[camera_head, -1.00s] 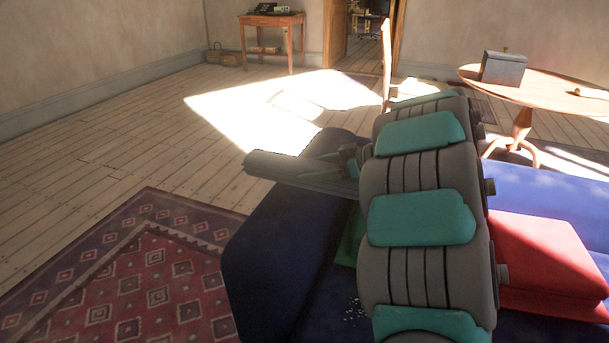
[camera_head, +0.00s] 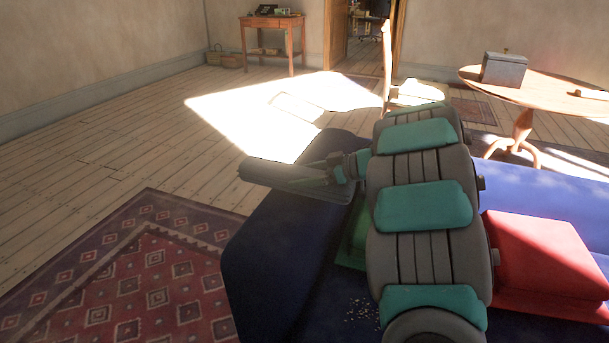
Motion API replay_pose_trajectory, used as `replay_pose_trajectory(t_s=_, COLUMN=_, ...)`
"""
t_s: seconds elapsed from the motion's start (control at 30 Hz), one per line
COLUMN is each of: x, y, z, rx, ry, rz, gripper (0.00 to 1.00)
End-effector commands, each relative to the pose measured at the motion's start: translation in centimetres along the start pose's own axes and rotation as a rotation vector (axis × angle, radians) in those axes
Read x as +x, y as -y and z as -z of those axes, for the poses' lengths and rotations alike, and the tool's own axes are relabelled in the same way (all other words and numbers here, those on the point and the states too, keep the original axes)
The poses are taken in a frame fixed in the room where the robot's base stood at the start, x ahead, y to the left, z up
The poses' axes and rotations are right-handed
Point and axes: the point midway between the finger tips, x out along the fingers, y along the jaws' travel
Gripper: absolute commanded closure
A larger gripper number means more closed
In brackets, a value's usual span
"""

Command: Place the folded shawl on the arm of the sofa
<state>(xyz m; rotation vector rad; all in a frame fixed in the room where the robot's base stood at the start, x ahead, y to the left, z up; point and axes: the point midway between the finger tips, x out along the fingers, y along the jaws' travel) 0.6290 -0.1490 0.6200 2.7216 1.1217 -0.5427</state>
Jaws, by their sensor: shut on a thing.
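The folded shawl (camera_head: 262,171) is a flat grey-blue slab in the head view, left of my arm. My gripper (camera_head: 318,178) is shut on its right part. The shawl sticks out to the left, slightly tilted, over the far end of the dark blue sofa arm (camera_head: 262,265). I cannot tell whether it touches the sofa arm. My own arm hides much of the sofa seat.
A red cushion-like block (camera_head: 540,250) lies on the sofa at right. A green item (camera_head: 353,243) is partly hidden behind my arm. A round table (camera_head: 550,92) with a grey box (camera_head: 503,69) stands behind. A patterned rug (camera_head: 130,275) and open floor lie at left.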

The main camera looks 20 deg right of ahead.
Motion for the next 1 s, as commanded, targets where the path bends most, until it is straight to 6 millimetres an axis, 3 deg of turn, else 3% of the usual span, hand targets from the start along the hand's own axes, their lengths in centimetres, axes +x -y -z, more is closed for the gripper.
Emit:
replay_pose_trajectory(t_s=0.03, x=0.0, y=0.0, z=0.0, rx=0.001, ry=-0.001, rz=0.000, gripper=1.00)
replay_pose_trajectory(t_s=0.07, x=0.1, y=0.0, z=-0.1, rx=0.001, ry=0.000, rz=0.000, gripper=0.09)
replay_pose_trajectory(t_s=0.13, x=0.0, y=0.0, z=-0.1, rx=0.000, ry=0.000, rz=0.000, gripper=0.01)
replay_pose_trajectory(t_s=0.47, x=-0.1, y=0.0, z=0.1, rx=-0.002, ry=0.000, rz=0.000, gripper=0.00)
replay_pose_trajectory(t_s=0.57, x=-1.1, y=-0.1, z=0.2, rx=-0.001, ry=-0.001, rz=-0.002, gripper=0.00)
replay_pose_trajectory(t_s=1.0, x=-9.2, y=-0.1, z=0.2, rx=-0.002, ry=0.002, rz=-0.005, gripper=0.00)
